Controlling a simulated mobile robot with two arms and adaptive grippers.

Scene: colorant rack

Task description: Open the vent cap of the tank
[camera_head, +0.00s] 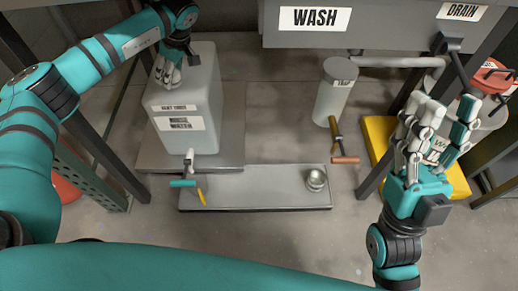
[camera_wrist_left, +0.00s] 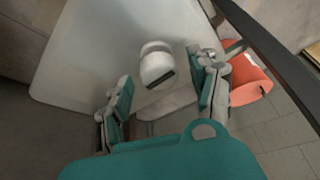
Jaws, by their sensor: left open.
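The white tank (camera_head: 187,103) stands at the left on a grey base, with labels on its front. A white capped neck, seemingly the vent cap (camera_wrist_left: 157,64), shows on the tank top in the left wrist view. My left gripper (camera_head: 167,75) is over the tank's top left in the head view and hides the cap there. In the wrist view my left gripper (camera_wrist_left: 162,85) is open, its fingers apart on either side below the cap; I cannot tell whether they touch it. My right gripper (camera_head: 438,112) is open and empty at the right, far from the tank.
A tap (camera_head: 189,160) with a teal handle is on the tank's front. A grey tray (camera_head: 260,188) with a metal cup (camera_head: 316,180) lies in front. A grey cylinder (camera_head: 334,92) stands at centre right. A yellow platform (camera_head: 379,132) is by my right gripper. Dark frame posts flank the area.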

